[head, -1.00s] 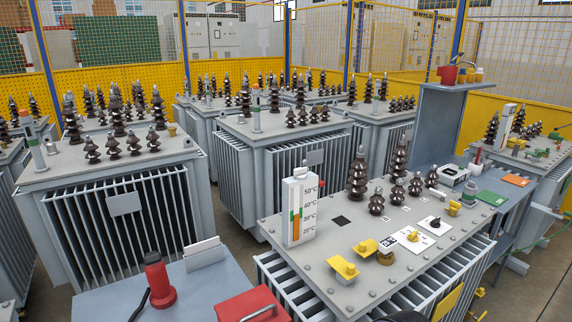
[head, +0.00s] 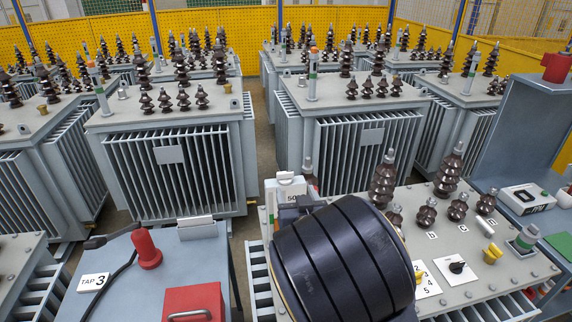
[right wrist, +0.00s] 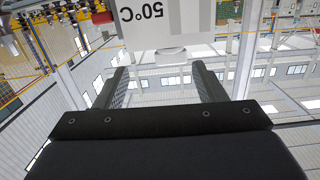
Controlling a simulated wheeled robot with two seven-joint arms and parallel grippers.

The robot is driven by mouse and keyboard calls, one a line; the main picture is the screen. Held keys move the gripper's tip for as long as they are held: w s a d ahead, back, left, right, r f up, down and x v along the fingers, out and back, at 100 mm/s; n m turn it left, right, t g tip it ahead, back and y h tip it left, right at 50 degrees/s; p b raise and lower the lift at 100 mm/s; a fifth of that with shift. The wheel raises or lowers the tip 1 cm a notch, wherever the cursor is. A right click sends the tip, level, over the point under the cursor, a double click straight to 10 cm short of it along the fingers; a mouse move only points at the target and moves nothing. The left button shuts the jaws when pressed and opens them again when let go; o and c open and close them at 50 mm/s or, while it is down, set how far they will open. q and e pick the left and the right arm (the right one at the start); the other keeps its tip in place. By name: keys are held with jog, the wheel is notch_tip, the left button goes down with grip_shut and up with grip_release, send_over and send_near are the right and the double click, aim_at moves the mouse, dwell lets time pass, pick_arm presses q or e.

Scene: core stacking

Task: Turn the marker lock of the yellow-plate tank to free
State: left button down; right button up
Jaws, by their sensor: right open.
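The near tank (head: 455,240) stands at the lower right of the head view; its yellow plate is hidden now. Its white gauge (head: 287,187) shows only its top and "50", the rest behind my right arm. In the right wrist view the gauge (right wrist: 160,18) hangs inverted, reading 50°C, with a pale knob (right wrist: 168,60) on its end. My right gripper (right wrist: 160,70) is open, its two fingers either side of the knob, apparently apart from it. In the head view my right gripper (head: 290,207) is mostly hidden beside the gauge. My left gripper is not in view.
Brown insulators (head: 383,180) and a numbered yellow dial (head: 420,276) stand on the tank lid. A blue-grey bench with a red toolbox (head: 193,303), red tool (head: 146,248) and "TAP 3" card (head: 93,282) is at left. More tanks stand behind.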

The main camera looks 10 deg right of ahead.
aim_at(286, 174)
jog(key=shift+n+t, duration=0.4)
jog(key=w, duration=0.2)
jog(key=w+a+r+p, duration=0.1)
jog(key=w, duration=0.2)
jog(key=w+p, duration=0.1)
jog(key=w, duration=0.2)
jog(key=shift+a+r, duration=0.15)
jog(key=shift+r, duration=0.05)
jog(key=shift+c, duration=0.2)
jog(key=c, duration=0.9)
jog(key=shift+c, duration=0.2)
